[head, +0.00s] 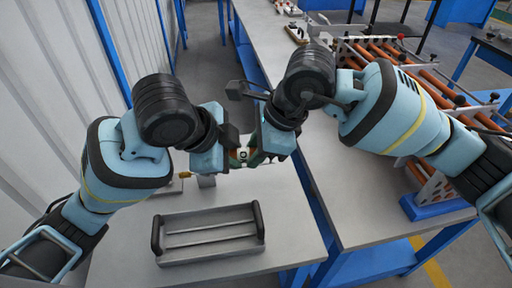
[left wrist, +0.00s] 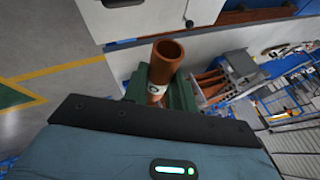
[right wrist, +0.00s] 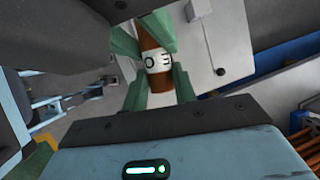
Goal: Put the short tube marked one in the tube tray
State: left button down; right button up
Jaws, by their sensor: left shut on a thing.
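The short tube (head: 243,156) is brown-orange with a white label bearing dark marks; I cannot fully read them. My left gripper (head: 234,158) is shut on it, above the near table. The left wrist view shows the tube's open end (left wrist: 169,54) above the green fingers (left wrist: 160,92). In the right wrist view the tube (right wrist: 158,80) also lies between the fingers of my right gripper (right wrist: 160,88); I cannot tell whether they press on it. The tube tray (head: 208,257), grey with dark raised ends and long bars, stands empty on the near table, below the grippers.
A rack of long orange tubes (head: 430,90) with perforated end plates stands on the right bench (head: 345,200). A corrugated wall (head: 40,80) is at left. The near table (head: 290,215) has free room around the tray. A small yellow-tipped item (head: 185,175) lies behind it.

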jog(key=shift+c, duration=1)
pick_arm(q)
jog(key=c, duration=1)
grip_release()
jog(key=shift+c, duration=0.2)
pick_arm(e)
grip_shut()
pick_arm(q)
jog(key=v, duration=1.2)
